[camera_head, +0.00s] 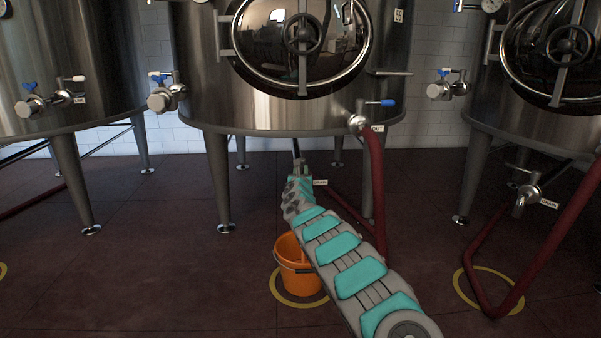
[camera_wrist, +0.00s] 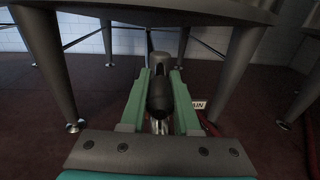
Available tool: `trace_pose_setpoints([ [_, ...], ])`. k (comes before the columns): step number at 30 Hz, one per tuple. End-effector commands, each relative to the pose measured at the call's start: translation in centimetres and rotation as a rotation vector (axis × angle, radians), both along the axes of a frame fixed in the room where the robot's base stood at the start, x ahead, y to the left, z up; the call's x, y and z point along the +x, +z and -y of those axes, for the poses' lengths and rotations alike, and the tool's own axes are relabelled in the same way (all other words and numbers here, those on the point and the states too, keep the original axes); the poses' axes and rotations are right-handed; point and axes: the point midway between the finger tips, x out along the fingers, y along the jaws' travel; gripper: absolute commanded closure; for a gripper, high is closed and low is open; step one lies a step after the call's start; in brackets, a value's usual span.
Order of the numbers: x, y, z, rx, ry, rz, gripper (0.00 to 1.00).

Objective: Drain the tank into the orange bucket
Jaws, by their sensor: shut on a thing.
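The middle steel tank (camera_head: 205,70) stands on legs in the head view. My gripper (camera_head: 299,170) is under its belly at the drain outlet. In the wrist view my gripper (camera_wrist: 161,88) has its two green fingers on either side of a dark drain valve handle (camera_wrist: 158,97), shut on it. A partly hidden drain label (camera_wrist: 198,105) is just right of the fingers. The orange bucket (camera_head: 291,275) stands upright on the floor, partly behind my arm.
A red hose (camera_head: 376,180) hangs from the middle tank's outlet, right of my arm. Similar tanks stand left (camera_head: 60,70) and right (camera_head: 480,110), the right one with its own red hose. Tank legs (camera_head: 217,180) flank my gripper.

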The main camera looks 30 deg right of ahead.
Motion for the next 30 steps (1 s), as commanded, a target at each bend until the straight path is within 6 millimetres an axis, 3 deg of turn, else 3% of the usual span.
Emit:
trace_pose_setpoints([
  [8,-0.06,-0.09,0.13,0.002,-0.002,-0.001,1.0],
  [9,-0.06,-0.1,0.12,0.002,-0.002,-0.001,0.69],
  [17,-0.04,-0.06,0.06,0.001,-0.001,0.0,0.4],
  [30,-0.64,0.36,-0.25,-0.002,-0.002,0.002,0.4],
])
